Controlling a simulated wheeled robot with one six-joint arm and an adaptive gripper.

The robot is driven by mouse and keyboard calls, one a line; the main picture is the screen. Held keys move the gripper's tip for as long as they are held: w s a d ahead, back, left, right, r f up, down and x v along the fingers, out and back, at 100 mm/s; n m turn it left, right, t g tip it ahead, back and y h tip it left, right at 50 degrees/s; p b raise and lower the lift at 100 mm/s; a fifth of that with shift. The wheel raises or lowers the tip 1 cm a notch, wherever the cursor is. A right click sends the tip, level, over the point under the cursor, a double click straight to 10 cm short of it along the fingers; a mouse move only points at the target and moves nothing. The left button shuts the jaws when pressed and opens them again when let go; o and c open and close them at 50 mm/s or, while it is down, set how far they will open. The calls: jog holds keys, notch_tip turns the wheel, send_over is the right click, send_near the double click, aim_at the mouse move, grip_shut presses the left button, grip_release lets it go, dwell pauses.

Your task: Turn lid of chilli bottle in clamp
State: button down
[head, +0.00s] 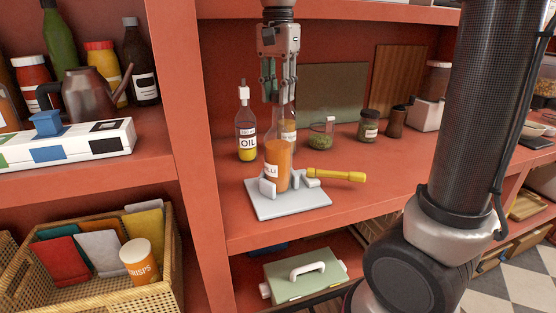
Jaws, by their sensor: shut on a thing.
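The chilli bottle (278,166), clear with orange contents and a partly readable label, stands upright on the middle shelf. It sits between the jaws of the grey clamp (258,209), which has a flat base plate and a yellow handle (337,174) pointing right. My gripper (280,98) points straight down above the bottle, with its fingers closed around the top of the bottle's neck. The lid is hidden between the fingers.
A jar of green contents (321,135) and a dark-lidded jar (368,126) stand to the right. The shelf front right of the clamp is clear.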

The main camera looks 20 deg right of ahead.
jog(key=shift+r, duration=1.3)
